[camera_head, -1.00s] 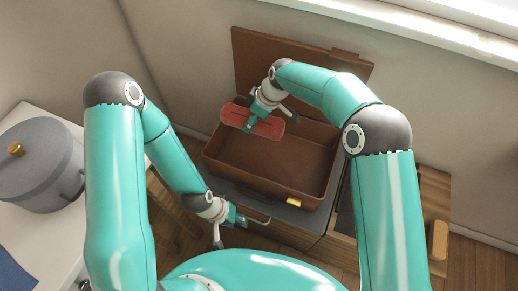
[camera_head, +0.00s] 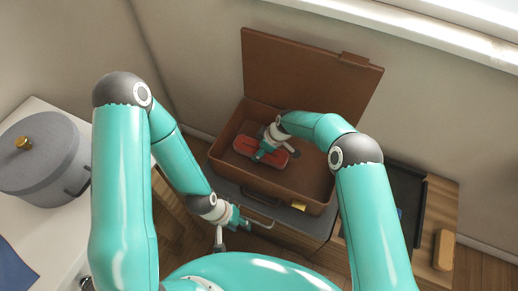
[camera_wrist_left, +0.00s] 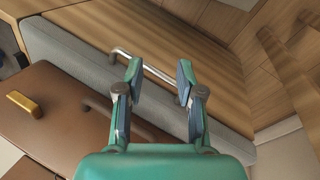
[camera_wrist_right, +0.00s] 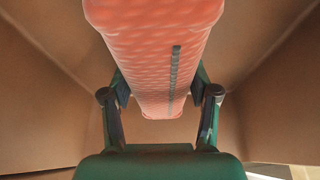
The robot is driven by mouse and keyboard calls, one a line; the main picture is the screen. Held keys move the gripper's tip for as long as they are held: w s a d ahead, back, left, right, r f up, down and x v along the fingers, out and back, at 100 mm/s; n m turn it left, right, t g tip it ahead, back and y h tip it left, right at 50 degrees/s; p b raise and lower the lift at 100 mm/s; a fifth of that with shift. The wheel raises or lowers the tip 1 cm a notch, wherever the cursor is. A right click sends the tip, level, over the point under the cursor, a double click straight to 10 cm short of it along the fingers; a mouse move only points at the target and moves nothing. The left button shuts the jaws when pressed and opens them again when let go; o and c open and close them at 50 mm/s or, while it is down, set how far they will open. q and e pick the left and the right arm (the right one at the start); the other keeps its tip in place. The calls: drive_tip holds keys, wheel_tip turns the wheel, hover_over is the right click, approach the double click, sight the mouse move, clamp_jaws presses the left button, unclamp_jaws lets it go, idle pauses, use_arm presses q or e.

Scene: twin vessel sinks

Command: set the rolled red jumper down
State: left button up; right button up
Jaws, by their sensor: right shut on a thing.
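The rolled red jumper (camera_head: 260,152) is down inside the open brown suitcase (camera_head: 306,185), toward its left side. It looks like a long, quilted red roll with a dark strip in the right wrist view (camera_wrist_right: 160,50). My right gripper (camera_head: 264,153) is shut on the jumper, with a finger on each side of it in the right wrist view. Whether the jumper touches the suitcase floor cannot be told. My left gripper (camera_head: 239,222) is open and empty in front of the suitcase; its spread fingers show in the left wrist view (camera_wrist_left: 158,82).
The suitcase lid (camera_head: 305,75) stands open at the back, against the wall. The right part of the suitcase is empty. A grey lidded pot (camera_head: 42,160) stands on the white counter at left. A black tray (camera_head: 403,190) and a wooden block (camera_head: 443,250) lie at right.

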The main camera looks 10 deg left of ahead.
drive_tip(key=o, duration=1.3)
drive_tip(key=v, duration=1.2)
drive_tip(key=shift+p, duration=0.35)
